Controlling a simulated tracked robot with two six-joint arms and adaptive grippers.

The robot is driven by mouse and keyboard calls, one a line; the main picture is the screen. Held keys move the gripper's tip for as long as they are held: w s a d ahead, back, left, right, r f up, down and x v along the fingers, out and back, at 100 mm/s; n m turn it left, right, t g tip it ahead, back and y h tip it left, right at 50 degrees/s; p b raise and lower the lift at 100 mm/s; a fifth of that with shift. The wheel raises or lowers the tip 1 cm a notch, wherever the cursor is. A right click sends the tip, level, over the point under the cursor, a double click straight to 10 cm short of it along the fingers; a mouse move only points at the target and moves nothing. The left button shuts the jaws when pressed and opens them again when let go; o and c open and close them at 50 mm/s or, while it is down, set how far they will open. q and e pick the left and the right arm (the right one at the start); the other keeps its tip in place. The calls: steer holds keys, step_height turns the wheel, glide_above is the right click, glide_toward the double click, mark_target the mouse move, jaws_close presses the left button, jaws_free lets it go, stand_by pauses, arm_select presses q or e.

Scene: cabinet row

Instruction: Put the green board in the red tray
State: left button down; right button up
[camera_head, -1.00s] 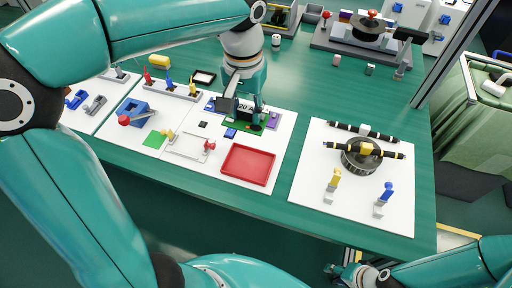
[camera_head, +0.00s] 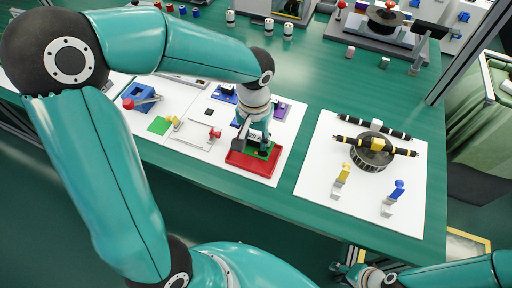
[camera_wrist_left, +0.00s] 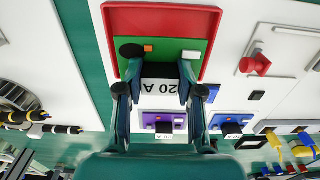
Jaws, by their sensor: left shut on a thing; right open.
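The red tray (camera_head: 238,168) lies on the white mat below my left gripper. It also shows in the left wrist view (camera_wrist_left: 160,18). My left gripper (camera_head: 253,147) is shut on the green board (camera_wrist_left: 165,50) by its black block, which bears a "20 A" label (camera_wrist_left: 160,87). The board is over the tray, within its side walls, and covers the tray edge nearest the gripper in the wrist view. I cannot tell whether it touches the tray floor. Its far side shows a strip of red floor. My right gripper (camera_head: 352,272) is open and empty at the bottom, off the table.
A purple board (camera_wrist_left: 165,121) and a dark blue one lie beside the tray. A white frame with a red knob (camera_head: 215,134) stands to its left. A green square (camera_head: 159,125) lies further left. The right mat holds a round metal part (camera_head: 368,158) with black rods.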

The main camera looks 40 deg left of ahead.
mark_target(255, 145)
arm_select(q)
step_height(255, 145, down, 4)
steer(key=shift+f, duration=0.1)
steer(key=c, duration=0.7)
jaws_free()
steer(key=shift+b, duration=0.3)
steer(key=shift+r, duration=0.2)
step_height(255, 145, up, 12)
steer(key=shift+f+p, duration=0.1)
steer(key=shift+p, duration=0.75)
